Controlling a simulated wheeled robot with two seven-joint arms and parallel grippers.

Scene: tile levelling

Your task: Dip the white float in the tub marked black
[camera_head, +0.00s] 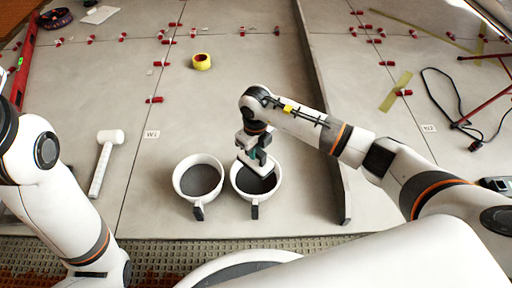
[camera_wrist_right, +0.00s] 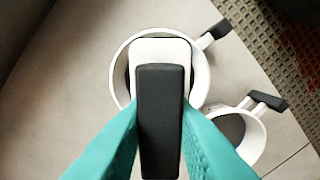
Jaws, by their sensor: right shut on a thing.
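My right gripper (camera_head: 257,147) is shut on the dark handle of the white float (camera_wrist_right: 160,50). In the right wrist view its teal fingers (camera_wrist_right: 160,115) clasp the handle from both sides. In the head view the float (camera_head: 263,170) is at the mouth of the right-hand white tub (camera_head: 236,187), which holds dark grey material. I cannot tell whether the float touches that material. A second white tub (camera_head: 177,182) with similar grey contents stands just left of it. I can read no marking on either tub. My left gripper is out of view.
A white mallet (camera_head: 103,160) lies left of the tubs. A long grey raised edge (camera_head: 322,110) runs right of them. A yellow tape roll (camera_head: 201,62), several red clips (camera_head: 154,100) and a black cable (camera_head: 440,95) lie farther out. Floor behind the tubs is clear.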

